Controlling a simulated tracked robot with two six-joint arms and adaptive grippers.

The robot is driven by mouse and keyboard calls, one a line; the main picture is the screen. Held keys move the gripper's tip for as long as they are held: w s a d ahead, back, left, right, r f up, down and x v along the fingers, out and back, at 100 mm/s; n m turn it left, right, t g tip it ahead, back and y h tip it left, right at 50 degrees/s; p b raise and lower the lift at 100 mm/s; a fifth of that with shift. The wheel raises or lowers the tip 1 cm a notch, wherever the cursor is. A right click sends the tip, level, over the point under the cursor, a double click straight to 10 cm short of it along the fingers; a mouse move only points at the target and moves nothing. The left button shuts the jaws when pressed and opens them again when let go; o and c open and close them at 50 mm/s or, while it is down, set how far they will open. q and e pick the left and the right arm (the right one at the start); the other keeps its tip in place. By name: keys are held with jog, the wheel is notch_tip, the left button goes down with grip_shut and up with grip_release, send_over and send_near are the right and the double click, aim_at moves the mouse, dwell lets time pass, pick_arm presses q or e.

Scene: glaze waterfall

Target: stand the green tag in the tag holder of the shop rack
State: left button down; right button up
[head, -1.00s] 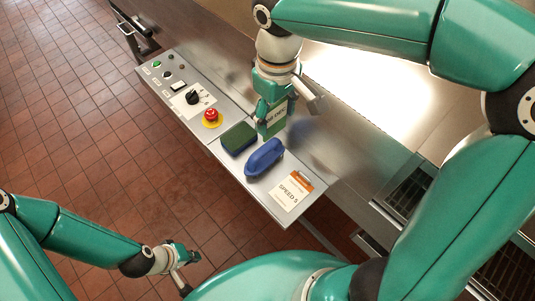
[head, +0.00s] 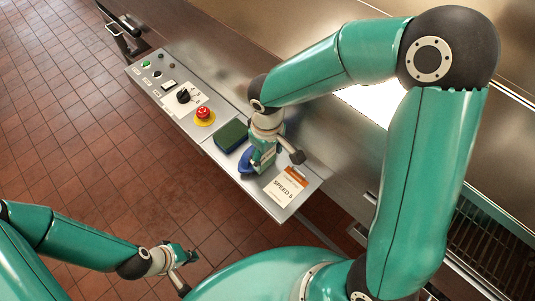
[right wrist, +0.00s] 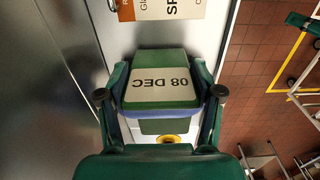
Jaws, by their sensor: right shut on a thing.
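The green tag (right wrist: 160,87) has a white face reading "08 DEC", upside down in the right wrist view. My right gripper (right wrist: 160,95) is shut on it, one finger on each side.
A wire grate (head: 478,250) lies at the lower right.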

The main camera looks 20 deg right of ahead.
jog(key=shift+f, duration=0.3)
jog(key=shift+f, duration=0.15)
jog(key=o, duration=1.2)
